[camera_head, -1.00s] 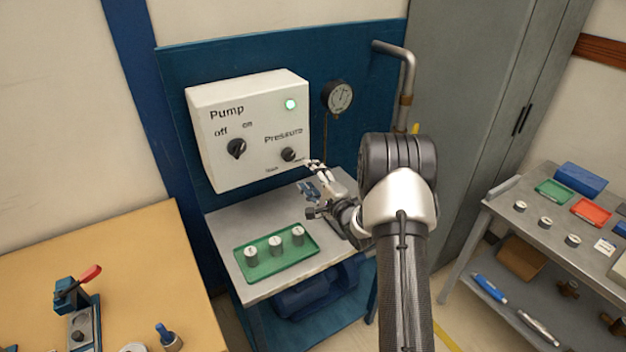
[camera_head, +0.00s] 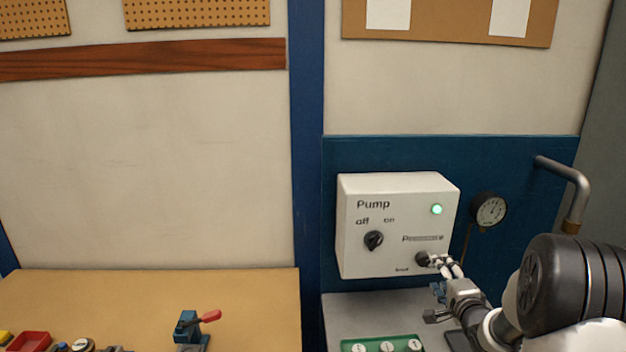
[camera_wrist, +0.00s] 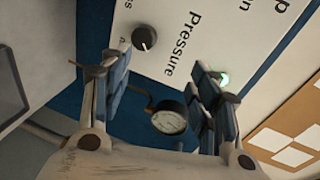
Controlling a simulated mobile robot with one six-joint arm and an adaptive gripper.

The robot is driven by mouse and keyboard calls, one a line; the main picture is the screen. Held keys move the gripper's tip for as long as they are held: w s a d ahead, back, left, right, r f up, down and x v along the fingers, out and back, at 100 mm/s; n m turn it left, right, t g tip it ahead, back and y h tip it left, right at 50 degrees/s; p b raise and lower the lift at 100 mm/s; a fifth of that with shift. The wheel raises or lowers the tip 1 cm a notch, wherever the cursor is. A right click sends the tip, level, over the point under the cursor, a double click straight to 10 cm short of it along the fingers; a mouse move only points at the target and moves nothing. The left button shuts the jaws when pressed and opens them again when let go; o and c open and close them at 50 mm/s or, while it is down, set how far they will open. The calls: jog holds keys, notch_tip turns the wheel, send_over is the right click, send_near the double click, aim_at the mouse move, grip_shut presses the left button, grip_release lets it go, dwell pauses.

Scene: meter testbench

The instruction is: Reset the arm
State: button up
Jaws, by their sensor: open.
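My gripper (camera_head: 441,274) is in front of the lower right of the white pump box (camera_head: 360,205), beside the black pressure knob (camera_head: 422,258). In the wrist view my gripper (camera_wrist: 160,78) is open, with its two blue-padded fingers well apart and nothing between them. The pressure knob (camera_wrist: 145,38) shows there ahead of the fingertips, nearer the left finger. I cannot tell from the head view whether a finger touches the knob. My arm reaches in from the lower right.
The pump knob (camera_head: 373,240) and a lit green lamp (camera_head: 437,209) are on the box. A gauge (camera_head: 489,210) and a bent pipe (camera_head: 575,182) are to its right. A green tray (camera_head: 372,346) sits on the grey bench below. A wooden table (camera_head: 250,300) is at left.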

jog(key=s+a+r+n+g+h, duration=0.2)
jog(key=s+a+r+n+g, duration=0.3)
jog(key=s+a+r+n, duration=0.6)
jog(key=s+a+f+n+g+y, duration=0.1)
jog(key=s+a+n+g, duration=0.2)
jog(key=s, duration=1.2)
jog(key=s+a+f+n+g+y, duration=0.1)
jog(key=s+a+n+g, duration=0.2)
jog(key=s+a, duration=0.4)
jog(key=s, duration=0.9)
jog(key=shift+s+f+y, duration=0.15)
jog(key=shift+f+y, duration=0.25)
